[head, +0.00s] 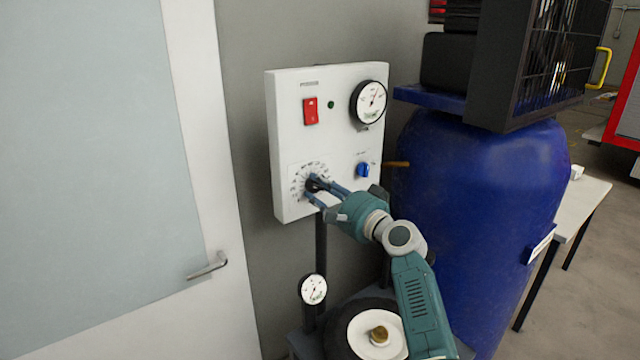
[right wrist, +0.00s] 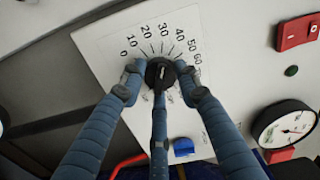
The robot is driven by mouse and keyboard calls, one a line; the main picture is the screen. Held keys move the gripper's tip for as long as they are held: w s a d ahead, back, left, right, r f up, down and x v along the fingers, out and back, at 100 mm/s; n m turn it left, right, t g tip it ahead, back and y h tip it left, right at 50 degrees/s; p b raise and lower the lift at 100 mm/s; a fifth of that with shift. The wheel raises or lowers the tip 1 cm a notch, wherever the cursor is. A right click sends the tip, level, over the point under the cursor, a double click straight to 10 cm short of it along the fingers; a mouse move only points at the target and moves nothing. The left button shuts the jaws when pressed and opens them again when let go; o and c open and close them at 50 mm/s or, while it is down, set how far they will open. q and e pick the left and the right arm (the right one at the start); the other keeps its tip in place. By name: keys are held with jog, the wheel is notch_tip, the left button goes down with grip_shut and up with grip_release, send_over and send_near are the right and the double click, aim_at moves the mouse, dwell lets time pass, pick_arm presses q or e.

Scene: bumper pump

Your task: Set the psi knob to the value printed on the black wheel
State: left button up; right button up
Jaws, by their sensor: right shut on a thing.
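The psi knob (head: 312,185) is a black round knob at the lower left of the white control panel (head: 285,135). The black wheel (head: 334,338), with a white hub, shows at the bottom of the head view. No value on it is readable here. My left gripper is out of view.
The panel also has a red switch (head: 310,111), a green light (head: 331,104), a gauge (head: 370,101) and a blue knob (head: 363,170). A small gauge (head: 312,289) stands below. A large blue tank (head: 490,190) stands close on the right, a door (head: 90,170) on the left.

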jog(key=m+p, duration=0.2)
jog(key=m, duration=0.1)
jog(key=m+p, duration=0.2)
jog(key=m, duration=0.1)
jog(key=m+p, duration=0.1)
jog(key=m, duration=0.2)
jog(key=shift+d+r+m+p, duration=0.15)
jog(key=shift+r+m+p, duration=0.1)
jog(key=shift+m+p, duration=0.15)
jog(key=shift+f+m+p, duration=0.15)
jog(key=shift+m+p, duration=0.3)
jog(key=shift+m, duration=0.75)
jog(key=shift+f, duration=0.1)
jog(key=o, duration=1.1)
jog(key=shift+c, duration=0.2)
jog(key=shift+o, duration=0.4)
jog(key=shift+w+f, duration=0.1)
